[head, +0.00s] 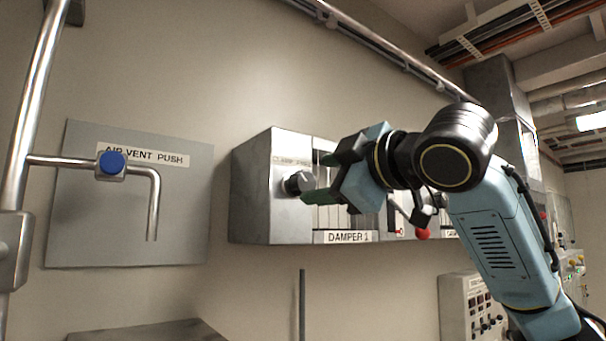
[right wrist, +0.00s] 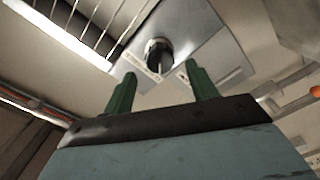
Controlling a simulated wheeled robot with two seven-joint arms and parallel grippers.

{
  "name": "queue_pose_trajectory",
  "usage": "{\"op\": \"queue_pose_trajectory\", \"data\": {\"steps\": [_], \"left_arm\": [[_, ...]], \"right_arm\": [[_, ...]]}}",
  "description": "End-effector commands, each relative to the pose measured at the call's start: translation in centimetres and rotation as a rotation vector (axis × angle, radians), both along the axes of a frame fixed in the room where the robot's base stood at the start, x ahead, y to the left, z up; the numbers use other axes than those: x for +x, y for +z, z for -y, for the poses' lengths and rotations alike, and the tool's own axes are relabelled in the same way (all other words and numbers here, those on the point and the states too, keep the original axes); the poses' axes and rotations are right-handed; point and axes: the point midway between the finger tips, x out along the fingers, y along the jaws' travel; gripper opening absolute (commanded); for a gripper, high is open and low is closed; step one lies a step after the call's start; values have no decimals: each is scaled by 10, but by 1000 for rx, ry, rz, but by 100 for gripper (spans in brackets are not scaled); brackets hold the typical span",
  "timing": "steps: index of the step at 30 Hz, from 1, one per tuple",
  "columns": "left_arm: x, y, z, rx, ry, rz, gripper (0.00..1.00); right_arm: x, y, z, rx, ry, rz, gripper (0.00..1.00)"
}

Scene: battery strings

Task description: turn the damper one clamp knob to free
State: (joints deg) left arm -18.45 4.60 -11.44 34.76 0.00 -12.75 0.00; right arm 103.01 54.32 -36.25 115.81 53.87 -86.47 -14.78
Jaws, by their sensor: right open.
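The damper one box (head: 262,215) is a grey metal housing on the wall, with a "DAMPER 1" label (head: 348,237) at its lower edge. Its clamp knob (head: 297,183) is a dark round knob on the box's front, left of the slotted part. In the right wrist view the knob (right wrist: 158,54) shows beyond and between the fingers, with a pale pointer mark. My right gripper (head: 308,181) is open, its green fingertips close to the knob; in the right wrist view the gripper (right wrist: 157,85) has nothing between its fingers. I cannot tell if a fingertip touches the knob. My left gripper is out of view.
An air vent panel (head: 90,225) with a pipe and a blue button (head: 112,162) is at left. A red ball-ended lever (head: 422,233) hangs right of the damper label. A control panel (head: 478,308) is lower right. Bare wall lies between vent panel and box.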

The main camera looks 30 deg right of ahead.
Motion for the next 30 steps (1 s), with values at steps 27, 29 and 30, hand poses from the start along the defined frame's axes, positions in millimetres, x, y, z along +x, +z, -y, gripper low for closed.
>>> {"op": "queue_pose_trajectory", "data": {"steps": [27, 29, 30], "left_arm": [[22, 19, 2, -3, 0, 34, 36], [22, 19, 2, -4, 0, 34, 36], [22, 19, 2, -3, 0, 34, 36]], "right_arm": [[56, 0, -5, 0, 0, 1, 33], [56, 0, -5, 0, 0, 1, 25], [56, 0, -5, 0, 0, 1, 20]]}}
